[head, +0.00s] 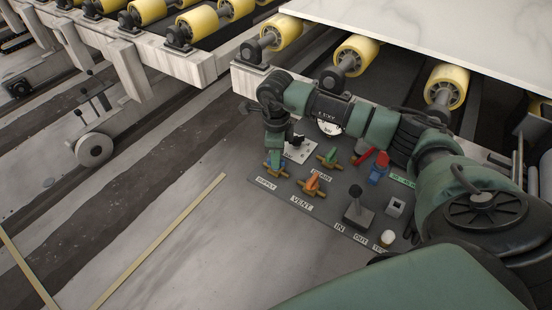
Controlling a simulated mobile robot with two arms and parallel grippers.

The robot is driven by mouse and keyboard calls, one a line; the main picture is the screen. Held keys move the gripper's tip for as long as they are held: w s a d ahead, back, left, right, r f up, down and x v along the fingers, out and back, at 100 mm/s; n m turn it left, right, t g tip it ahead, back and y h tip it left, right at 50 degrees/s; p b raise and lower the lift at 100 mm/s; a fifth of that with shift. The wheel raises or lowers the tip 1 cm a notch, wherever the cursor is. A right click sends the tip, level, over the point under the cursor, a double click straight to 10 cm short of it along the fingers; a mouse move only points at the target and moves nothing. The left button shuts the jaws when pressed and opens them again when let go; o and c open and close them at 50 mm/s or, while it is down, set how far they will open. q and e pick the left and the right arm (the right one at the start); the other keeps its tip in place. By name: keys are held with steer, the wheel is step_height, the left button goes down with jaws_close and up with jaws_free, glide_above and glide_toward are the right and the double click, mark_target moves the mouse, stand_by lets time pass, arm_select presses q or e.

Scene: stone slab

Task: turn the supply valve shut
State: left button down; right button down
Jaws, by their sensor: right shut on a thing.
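The supply valve (275,170) has a blue handle on a brass body and sits at the left of the grey panel, above the label "SUPPLY" (266,184). My right arm comes in from the right, and its wrist bends down over this valve. My right gripper (276,157) is shut on the blue handle. The gripper covers the upper part of the handle, so its exact angle is hard to tell. My left gripper is not in view.
The orange vent valve (311,184) and green drain valve (330,157) stand close to the right. A red lever (376,158), a black IN/OUT lever (355,205) and a white knob (387,237) are further right. Yellow rollers (357,54) and a stone slab (450,35) lie behind.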

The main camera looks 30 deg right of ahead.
steer(key=n+b, duration=0.2)
steer(key=n, duration=0.6)
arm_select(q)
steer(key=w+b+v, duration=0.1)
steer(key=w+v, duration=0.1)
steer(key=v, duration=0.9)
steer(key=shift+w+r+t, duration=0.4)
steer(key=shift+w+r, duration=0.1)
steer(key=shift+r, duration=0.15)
arm_select(e)
steer(key=shift+n, duration=2.1)
steer(key=c, duration=1.4)
jaws_free()
steer(key=shift+c, duration=0.2)
steer(key=shift+r, duration=0.1)
